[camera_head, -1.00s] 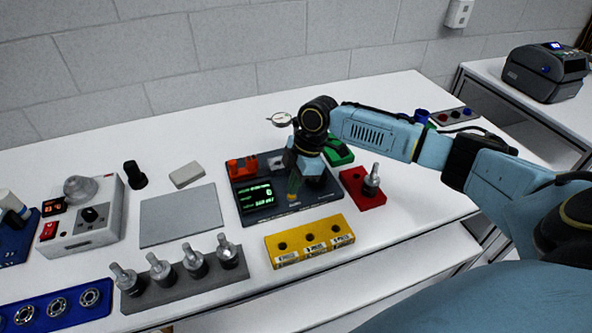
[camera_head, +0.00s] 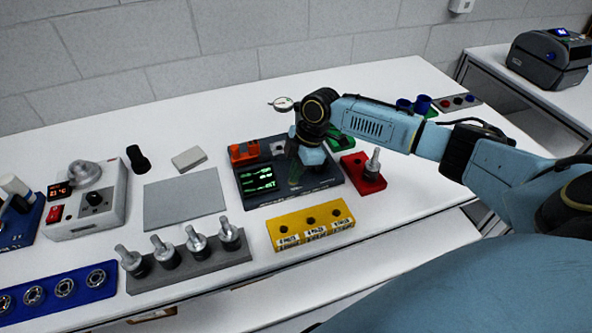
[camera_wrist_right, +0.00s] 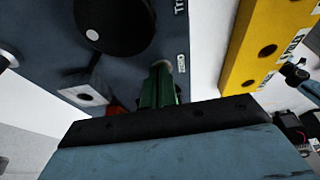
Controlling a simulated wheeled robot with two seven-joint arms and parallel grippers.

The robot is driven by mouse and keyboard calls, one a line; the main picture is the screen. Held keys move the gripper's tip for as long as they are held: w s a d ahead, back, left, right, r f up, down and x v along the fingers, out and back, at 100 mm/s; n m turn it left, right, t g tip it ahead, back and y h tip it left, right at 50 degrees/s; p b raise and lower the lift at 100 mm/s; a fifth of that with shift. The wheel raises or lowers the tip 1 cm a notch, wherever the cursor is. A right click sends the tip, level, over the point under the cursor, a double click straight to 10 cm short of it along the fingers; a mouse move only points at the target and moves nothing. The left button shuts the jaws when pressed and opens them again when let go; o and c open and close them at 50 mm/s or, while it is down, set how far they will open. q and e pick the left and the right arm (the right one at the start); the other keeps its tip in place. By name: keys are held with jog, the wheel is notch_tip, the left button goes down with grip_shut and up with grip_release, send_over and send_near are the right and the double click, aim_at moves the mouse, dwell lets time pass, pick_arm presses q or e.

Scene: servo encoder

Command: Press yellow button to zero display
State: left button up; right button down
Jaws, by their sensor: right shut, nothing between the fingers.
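The dark blue-grey servo encoder unit (camera_head: 262,202) lies mid-table, with a display (camera_head: 257,182) of green lines too small to read surely. My right gripper (camera_head: 295,184) points down over the unit's front, just right of the display. In the right wrist view, its green fingers (camera_wrist_right: 161,84) are shut and empty, with tips close to the unit's face (camera_wrist_right: 50,35). A black round knob (camera_wrist_right: 112,22) stands beside them. The yellow button cannot be made out; the gripper covers that part of the unit. My left gripper is out of view.
A yellow block with holes (camera_head: 290,237) is in front of the unit, a red block (camera_head: 364,180) with a metal peg at its right. A grey mat (camera_head: 185,200) and a grey rack of several pegs (camera_head: 190,268) lie left.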

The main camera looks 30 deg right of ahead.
jog(key=shift+s+r+p, duration=0.1)
jog(key=shift+r+p, duration=2.3)
jog(key=shift+p, duration=0.45)
jog(key=v, duration=0.9)
jog(key=shift+b, duration=0.45)
jog(key=shift+d, duration=0.1)
